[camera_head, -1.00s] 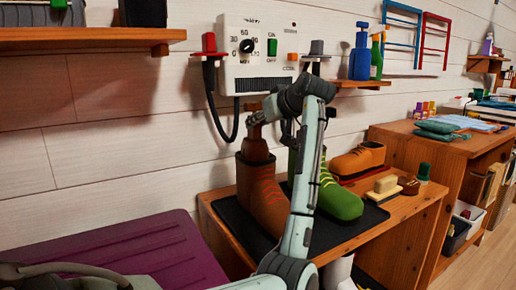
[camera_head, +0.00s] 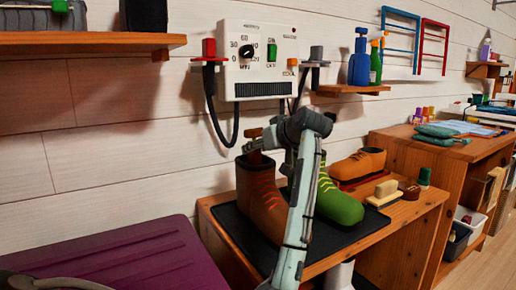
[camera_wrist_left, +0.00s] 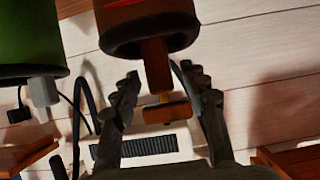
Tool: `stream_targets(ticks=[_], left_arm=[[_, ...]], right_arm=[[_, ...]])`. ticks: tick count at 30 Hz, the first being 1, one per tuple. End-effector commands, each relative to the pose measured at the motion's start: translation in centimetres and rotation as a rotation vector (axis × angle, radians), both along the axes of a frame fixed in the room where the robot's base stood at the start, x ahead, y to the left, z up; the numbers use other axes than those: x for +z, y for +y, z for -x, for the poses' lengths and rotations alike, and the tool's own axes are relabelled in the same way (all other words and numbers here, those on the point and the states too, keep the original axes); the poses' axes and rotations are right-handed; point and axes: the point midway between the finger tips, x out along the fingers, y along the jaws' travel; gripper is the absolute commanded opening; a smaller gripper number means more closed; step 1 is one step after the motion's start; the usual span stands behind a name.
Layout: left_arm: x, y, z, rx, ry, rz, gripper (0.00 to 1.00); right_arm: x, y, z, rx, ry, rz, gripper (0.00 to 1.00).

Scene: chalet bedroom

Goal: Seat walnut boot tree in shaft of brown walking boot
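The brown walking boot (camera_head: 264,200) stands upright on a dark mat on the wooden bench. The walnut boot tree (camera_head: 255,134) is down in its shaft, with only its upper part showing above the collar. In the left wrist view, the picture is inverted: the boot (camera_wrist_left: 150,22) is at the top, and the tree's stem and crosswise handle (camera_wrist_left: 166,113) stick out of it. My left gripper (camera_wrist_left: 164,95) is open, its two fingers on either side of the handle with gaps. In the head view, my left gripper (camera_head: 256,146) is just above the boot. My right gripper is out of view.
A green boot (camera_head: 338,207) stands right beside the brown one, partly behind my arm. An orange shoe (camera_head: 360,164), brushes (camera_head: 384,192) and a green-capped jar (camera_head: 424,177) are farther right. A wall control box (camera_head: 262,60) with hanging hoses is behind. A purple padded surface (camera_head: 120,255) lies left.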

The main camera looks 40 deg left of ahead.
Motion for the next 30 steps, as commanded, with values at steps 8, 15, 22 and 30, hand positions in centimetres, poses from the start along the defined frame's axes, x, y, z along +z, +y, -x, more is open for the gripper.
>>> stream_targets(ticks=[8, 15, 22, 30], left_arm=[[0.2, -0.4, 0.1, -0.001, -0.001, -0.001, 0.44], [2.1, -3.9, 1.0, -0.004, -0.004, 0.001, 0.44], [4.1, -8.0, 2.2, -0.003, -0.002, 0.002, 0.44], [5.3, -10.3, 2.9, -0.001, -0.001, 0.001, 0.44]], right_arm=[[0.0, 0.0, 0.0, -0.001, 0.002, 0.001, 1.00], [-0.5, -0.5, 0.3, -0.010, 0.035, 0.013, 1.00], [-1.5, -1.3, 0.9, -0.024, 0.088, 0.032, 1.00], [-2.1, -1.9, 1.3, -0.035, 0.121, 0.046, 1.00]])
